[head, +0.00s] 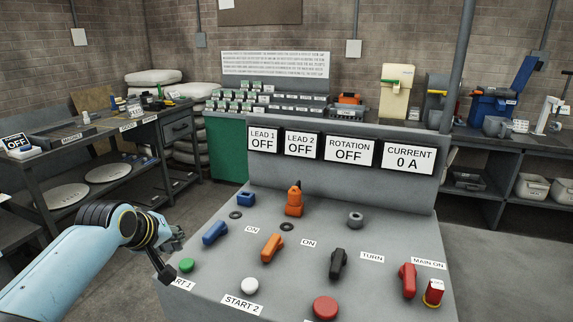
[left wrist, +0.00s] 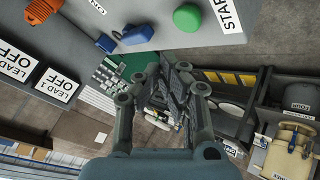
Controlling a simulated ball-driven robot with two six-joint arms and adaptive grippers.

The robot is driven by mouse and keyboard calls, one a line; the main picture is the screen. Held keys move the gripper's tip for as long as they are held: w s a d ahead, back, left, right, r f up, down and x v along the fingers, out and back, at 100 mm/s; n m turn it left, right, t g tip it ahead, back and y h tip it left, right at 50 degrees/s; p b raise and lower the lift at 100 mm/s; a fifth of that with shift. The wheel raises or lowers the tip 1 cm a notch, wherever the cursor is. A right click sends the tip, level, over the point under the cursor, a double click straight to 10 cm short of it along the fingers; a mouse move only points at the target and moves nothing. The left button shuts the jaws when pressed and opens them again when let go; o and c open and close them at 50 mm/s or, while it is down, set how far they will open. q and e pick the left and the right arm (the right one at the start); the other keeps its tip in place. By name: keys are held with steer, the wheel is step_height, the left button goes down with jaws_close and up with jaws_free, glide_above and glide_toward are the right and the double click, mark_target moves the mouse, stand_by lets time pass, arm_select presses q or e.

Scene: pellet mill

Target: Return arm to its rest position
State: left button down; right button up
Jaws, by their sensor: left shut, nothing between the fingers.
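My left arm comes in from the left in the head view. My left gripper (head: 176,240) is at the left edge of the grey control panel (head: 262,222), near the green button (head: 187,265). In the left wrist view my left gripper (left wrist: 176,68) is shut with nothing between its fingers. The green button (left wrist: 187,17) and the blue switch (left wrist: 138,34) show above it there. I cannot tell the exact gap between gripper and panel. My right gripper is in neither view.
The panel carries an orange switch (head: 271,247), a black switch (head: 338,264), a white button (head: 250,285) and a red button (head: 325,307). Displays read LEAD 1 OFF, LEAD 2 OFF, ROTATION OFF and CURRENT 0 A. A dark workbench (head: 120,127) stands at the left, with open floor before it.

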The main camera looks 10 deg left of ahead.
arm_select(q)
steer(key=s+d+r+m+g, duration=0.1)
steer(key=s+r+m+g, duration=0.15)
steer(key=s, duration=0.95)
steer(key=s+d+r+m+g+y, duration=0.1)
steer(key=s+m, duration=0.2)
steer(key=s, duration=0.9)
steer(key=s+d+r+m+g, duration=0.1)
steer(key=s+m+g, duration=0.15)
steer(key=s, duration=0.95)
step_height(320, 180, down, 34)
steer(key=s+a+b, duration=0.1)
steer(key=a+b, duration=0.1)
steer(key=b, duration=0.8)
steer(key=s+f+g+b, duration=0.1)
steer(key=s+f+b, duration=0.3)
steer(key=s+f, duration=0.5)
steer(key=s+a+f+b, duration=0.1)
steer(key=s+f+b, duration=0.4)
steer(key=s+f, duration=0.5)
step_height(320, 180, down, 8)
steer(key=shift+s+r+g, duration=0.15)
steer(key=shift+s+g, duration=0.05)
steer(key=shift+g, duration=0.2)
steer(key=shift+a, duration=0.1)
